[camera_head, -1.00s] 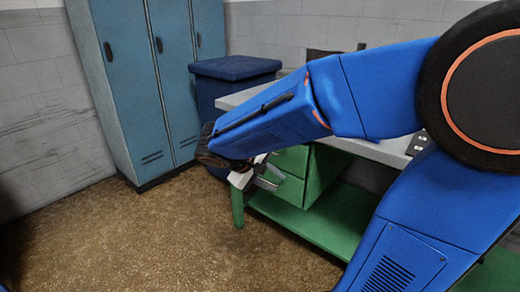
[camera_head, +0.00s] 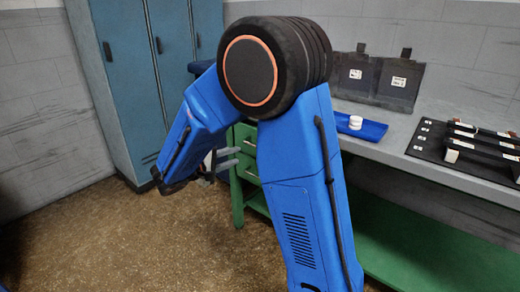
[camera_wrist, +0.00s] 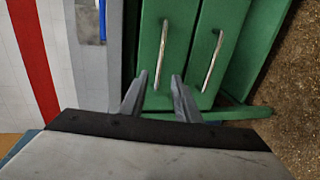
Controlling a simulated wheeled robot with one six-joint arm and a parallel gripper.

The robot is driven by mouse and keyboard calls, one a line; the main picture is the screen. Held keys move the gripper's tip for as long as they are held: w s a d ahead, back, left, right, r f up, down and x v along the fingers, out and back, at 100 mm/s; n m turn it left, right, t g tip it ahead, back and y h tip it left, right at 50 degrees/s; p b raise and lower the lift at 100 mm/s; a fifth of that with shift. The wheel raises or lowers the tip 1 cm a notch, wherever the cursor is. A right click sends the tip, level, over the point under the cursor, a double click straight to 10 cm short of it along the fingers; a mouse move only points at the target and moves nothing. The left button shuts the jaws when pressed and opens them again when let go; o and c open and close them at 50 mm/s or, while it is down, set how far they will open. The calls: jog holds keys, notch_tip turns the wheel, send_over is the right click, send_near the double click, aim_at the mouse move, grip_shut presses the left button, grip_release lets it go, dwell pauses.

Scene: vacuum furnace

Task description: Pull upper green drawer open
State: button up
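The upper green drawer (camera_head: 246,134) is closed under the workbench in the head view, partly hidden by my arm. In the wrist view, turned sideways, the upper drawer (camera_wrist: 150,28) is the left one of two, with a silver bar handle (camera_wrist: 163,50). The lower green drawer (camera_wrist: 217,50) is also closed and has its own bar handle (camera_wrist: 213,60). My gripper (camera_wrist: 159,78) is open, its two grey fingers pointing at the upper drawer. The near end of the upper handle shows between the fingertips, and I see no clear contact. In the head view my gripper (camera_head: 227,158) is just left of the drawers.
The grey benchtop (camera_head: 400,128) holds a blue tray (camera_head: 370,131) with a white round piece, black panels (camera_head: 378,80) and a black board (camera_head: 430,148) with parts. A green lower shelf (camera_head: 410,240) runs below. Blue lockers (camera_head: 130,75) stand behind left. Brown floor (camera_head: 150,240) is clear.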

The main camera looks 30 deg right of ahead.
jog(key=x, duration=1.6)
jog(key=shift+f, duration=0.1)
grip_shut()
